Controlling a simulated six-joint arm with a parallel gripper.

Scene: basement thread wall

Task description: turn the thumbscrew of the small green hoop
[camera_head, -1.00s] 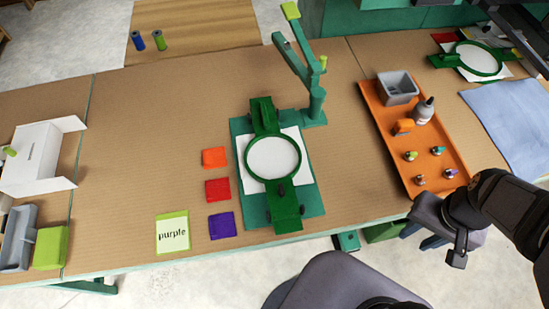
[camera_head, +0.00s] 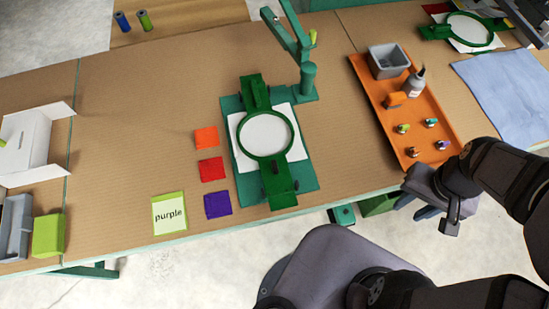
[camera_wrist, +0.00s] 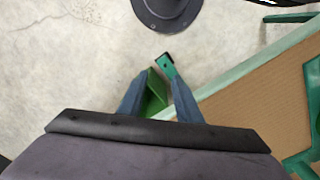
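A green hoop (camera_head: 265,135) lies over a white sheet on a green board (camera_head: 310,178) in the middle of the table. Small dark knobs show at its near side (camera_head: 273,167); which one is the thumbscrew I cannot tell. A second green hoop (camera_head: 470,28) lies at the far right; which hoop is the small one is not clear. My gripper (camera_head: 416,207) is beyond the table's front edge, right of the middle hoop and below the orange tray. In the wrist view my gripper (camera_wrist: 157,98) has its fingers apart, with nothing visible held; no hoop shows there.
An orange tray (camera_head: 376,115) holds a grey bin (camera_head: 389,61), a bottle (camera_head: 416,82) and several small items. A green stand (camera_head: 307,75) rises behind the middle hoop. Blue cloth (camera_head: 507,92) lies right.

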